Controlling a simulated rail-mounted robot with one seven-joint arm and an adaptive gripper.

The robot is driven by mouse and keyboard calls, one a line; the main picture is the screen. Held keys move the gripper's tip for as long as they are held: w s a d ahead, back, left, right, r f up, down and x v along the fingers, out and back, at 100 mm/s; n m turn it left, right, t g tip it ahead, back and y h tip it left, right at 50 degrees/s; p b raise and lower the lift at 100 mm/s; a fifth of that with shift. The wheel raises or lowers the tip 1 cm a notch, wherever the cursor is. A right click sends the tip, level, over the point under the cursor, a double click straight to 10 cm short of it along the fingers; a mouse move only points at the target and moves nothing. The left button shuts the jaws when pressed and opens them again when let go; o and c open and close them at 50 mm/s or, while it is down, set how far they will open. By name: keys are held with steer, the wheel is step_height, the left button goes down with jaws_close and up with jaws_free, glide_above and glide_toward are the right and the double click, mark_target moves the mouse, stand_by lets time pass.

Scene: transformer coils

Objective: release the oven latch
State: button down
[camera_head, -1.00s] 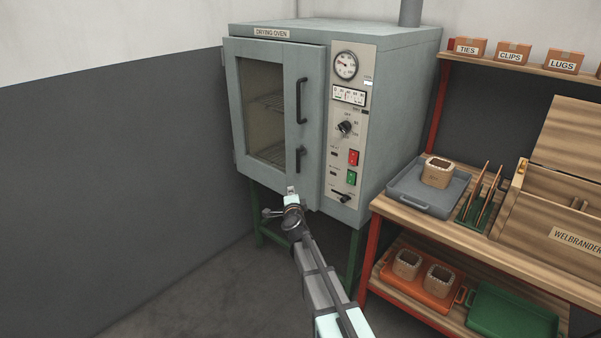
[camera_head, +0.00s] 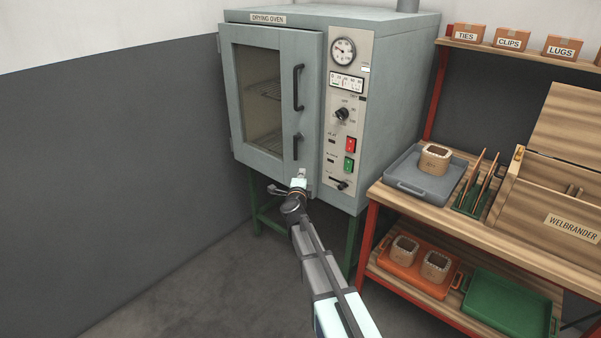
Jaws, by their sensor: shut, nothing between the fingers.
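The drying oven (camera_head: 385,100) stands on green legs at the back. Its glass-windowed door (camera_head: 309,60) appears shut, or nearly so. The latch (camera_head: 297,146), a short dark handle hanging roughly upright, is low on the door's right side, below the long dark door handle (camera_head: 299,88). My gripper (camera_head: 301,174) is just below the latch in the picture, in front of the door's bottom edge. It is shut and empty. I cannot tell its exact depth gap to the door, but no contact with the latch shows.
The control panel (camera_head: 350,100) is right of the door, with a red button (camera_head: 351,145) and a green button (camera_head: 349,164). A wooden bench (camera_head: 410,205) with a grey tray (camera_head: 428,193) stands close on the right. The floor at left is clear.

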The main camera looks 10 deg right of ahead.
steer(key=w+a+p+x, duration=0.1)
steer(key=a+x, duration=0.1)
steer(key=x, duration=0.9)
steer(key=shift+w+a+p, duration=0.2)
steer(key=shift+a+p, duration=0.1)
steer(key=shift+p, duration=0.05)
steer(key=shift+w+f+b, duration=0.1)
steer(key=shift+f+b, duration=0.2)
steer(key=shift+b, duration=0.65)
steer(key=shift+r, duration=0.1)
